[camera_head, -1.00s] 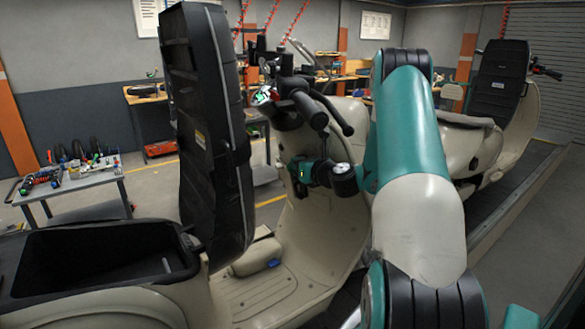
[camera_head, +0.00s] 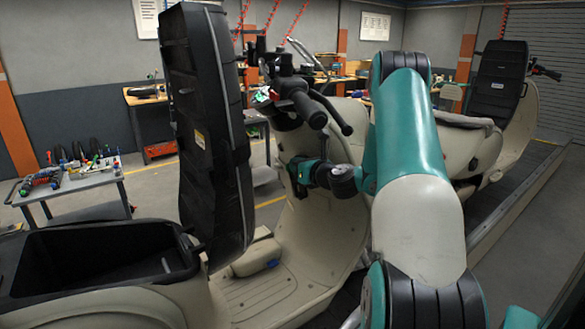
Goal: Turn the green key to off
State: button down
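A cream scooter stands in front of me, and its leg shield (camera_head: 325,225) faces the raised seat. My gripper (camera_head: 293,176) is at the upper inner side of this leg shield, below the handlebar. The teal wrist behind it hides most of it, and its fingers are too small and dark to tell apart. I cannot make out the green key; it may be hidden behind the gripper. I cannot tell whether the gripper touches anything.
The black seat (camera_head: 205,130) stands tipped up left of the gripper, over an open storage bin (camera_head: 90,255). The handlebar grip (camera_head: 310,108) is just above the gripper. A second scooter (camera_head: 515,120) stands behind at right. A tool cart (camera_head: 75,185) is at left.

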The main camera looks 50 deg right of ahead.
jog(key=shift+a+f, duration=0.3)
jog(key=shift+f, duration=0.6)
dwell(0.4)
jog(key=shift+b, duration=0.3)
jog(key=s+r+b, duration=0.2)
jog(key=s, duration=0.5)
jog(key=shift+s+a+r, duration=0.15)
jog(key=shift+s+a, duration=0.2)
jog(key=shift+a, duration=0.1)
dwell(0.7)
